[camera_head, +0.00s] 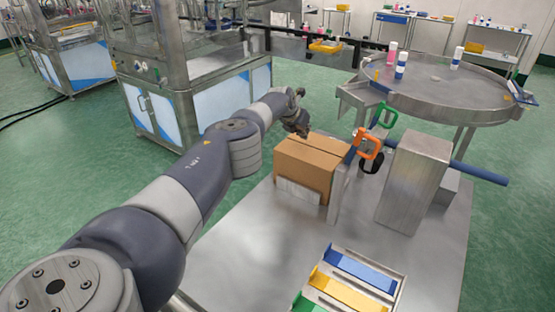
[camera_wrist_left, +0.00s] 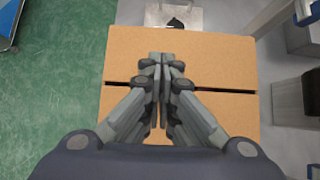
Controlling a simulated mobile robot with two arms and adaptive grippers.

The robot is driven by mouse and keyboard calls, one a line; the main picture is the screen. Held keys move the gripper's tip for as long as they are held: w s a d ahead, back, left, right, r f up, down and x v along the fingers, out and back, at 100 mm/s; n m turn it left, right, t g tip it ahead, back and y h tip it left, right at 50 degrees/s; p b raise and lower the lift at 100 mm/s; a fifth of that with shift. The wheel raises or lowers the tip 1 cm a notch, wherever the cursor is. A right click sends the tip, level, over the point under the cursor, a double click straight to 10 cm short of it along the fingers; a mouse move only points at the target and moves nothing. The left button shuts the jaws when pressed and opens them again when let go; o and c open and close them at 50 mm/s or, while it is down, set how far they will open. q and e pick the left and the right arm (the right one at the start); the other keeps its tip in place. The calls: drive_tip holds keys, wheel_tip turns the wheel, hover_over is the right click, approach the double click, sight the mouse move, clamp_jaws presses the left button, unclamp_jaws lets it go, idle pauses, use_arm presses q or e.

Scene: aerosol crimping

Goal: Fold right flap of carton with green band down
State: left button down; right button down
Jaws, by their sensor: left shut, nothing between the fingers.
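A brown carton (camera_head: 308,160) stands in a metal holder (camera_head: 298,192) at the left of the steel table. Its top looks flat and covered in both views. In the left wrist view the carton top (camera_wrist_left: 220,62) has a narrow dark gap between two flaps. No green band shows on the faces I see. My left gripper (camera_head: 303,133) is over the carton's far left edge in the head view. In the left wrist view its fingers (camera_wrist_left: 162,58) are together over the carton top, with nothing between them; contact is unclear. My right gripper is not in view.
Orange (camera_head: 369,143) and green (camera_head: 386,115) handles and a blue bar (camera_head: 485,174) are right of the carton. A rack with a blue strip (camera_head: 360,270) sits at the front. The table's left front is clear.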

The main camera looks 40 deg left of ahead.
use_arm(q)
drive_tip(key=shift+r+p, duration=0.6)
drive_tip(key=shift+p, duration=0.05)
drive_tip(key=shift+r, duration=0.2)
drive_tip(key=shift+a, duration=0.1)
drive_tip(key=shift+r, duration=0.1)
drive_tip(key=shift+r, duration=0.1)
